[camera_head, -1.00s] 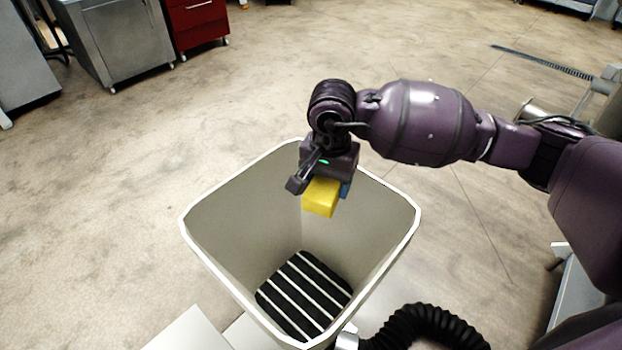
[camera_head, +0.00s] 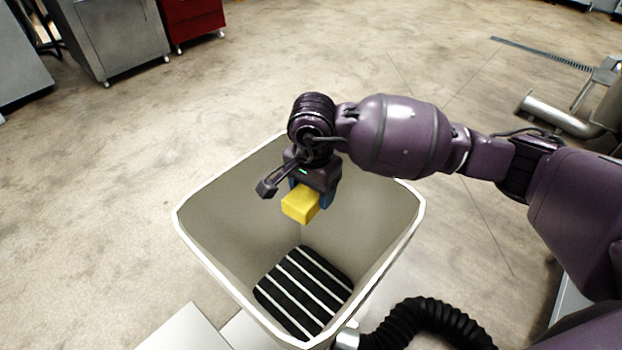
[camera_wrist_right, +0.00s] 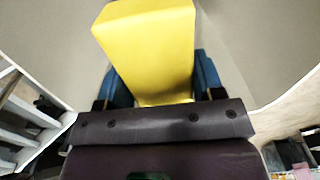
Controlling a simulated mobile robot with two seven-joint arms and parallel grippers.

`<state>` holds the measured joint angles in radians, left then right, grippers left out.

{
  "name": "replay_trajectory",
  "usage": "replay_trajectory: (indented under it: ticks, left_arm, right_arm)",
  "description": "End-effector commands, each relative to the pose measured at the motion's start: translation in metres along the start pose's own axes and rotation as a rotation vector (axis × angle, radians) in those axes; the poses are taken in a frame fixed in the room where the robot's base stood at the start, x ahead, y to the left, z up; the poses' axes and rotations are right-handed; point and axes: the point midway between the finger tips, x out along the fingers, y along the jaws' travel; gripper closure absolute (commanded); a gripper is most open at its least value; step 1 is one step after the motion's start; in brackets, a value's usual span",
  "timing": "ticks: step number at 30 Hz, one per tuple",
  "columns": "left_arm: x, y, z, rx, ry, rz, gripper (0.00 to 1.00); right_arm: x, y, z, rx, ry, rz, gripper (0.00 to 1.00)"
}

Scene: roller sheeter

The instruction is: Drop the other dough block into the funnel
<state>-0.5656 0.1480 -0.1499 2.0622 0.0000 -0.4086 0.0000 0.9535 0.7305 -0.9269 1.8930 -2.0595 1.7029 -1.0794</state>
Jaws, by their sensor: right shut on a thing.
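The yellow dough block (camera_head: 301,204) is held in my right gripper (camera_head: 312,195), over the mouth of the funnel (camera_head: 365,225). The funnel is a wide, pale, square-mouthed hopper with a white rim and a black-and-white striped floor. In the right wrist view the block (camera_wrist_right: 148,50) fills the middle, between the blue fingers of the gripper (camera_wrist_right: 163,80), which are shut on it. The block is within the outline of the rim in the head view; its exact height over the floor is hard to tell. My left gripper is not in view.
A black ribbed hose (camera_head: 425,322) runs by the funnel's lower right. A pale panel (camera_head: 185,330) lies at its lower left. A steel cabinet (camera_head: 120,40) and a red drawer unit (camera_head: 194,20) stand at the back left.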

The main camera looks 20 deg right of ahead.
Motion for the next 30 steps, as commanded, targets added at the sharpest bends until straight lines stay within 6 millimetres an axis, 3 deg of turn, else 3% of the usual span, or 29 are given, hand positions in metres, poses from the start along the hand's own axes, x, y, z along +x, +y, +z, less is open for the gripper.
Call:
replay_trajectory:
  ticks: [3,12,13,18,30]
  left_arm:
    - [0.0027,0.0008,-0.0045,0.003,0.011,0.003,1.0]
    - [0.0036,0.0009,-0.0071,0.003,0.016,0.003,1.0]
    - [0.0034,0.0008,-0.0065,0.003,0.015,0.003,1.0]
    - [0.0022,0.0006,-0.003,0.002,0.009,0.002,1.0]
    - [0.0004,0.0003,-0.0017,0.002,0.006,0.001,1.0]
  right_arm:
    - [0.0086,-0.0003,-0.0001,0.0,0.0,-0.001,0.7]
    - [0.0086,-0.0005,-0.0003,0.0,0.002,-0.003,0.7]
    - [0.0086,-0.0005,-0.0003,0.0,0.002,-0.003,0.35]
    - [0.0089,-0.0004,-0.0002,0.0,0.001,-0.002,0.09]
    - [0.0016,-0.0005,-0.0004,-0.001,0.002,-0.003,0.09]
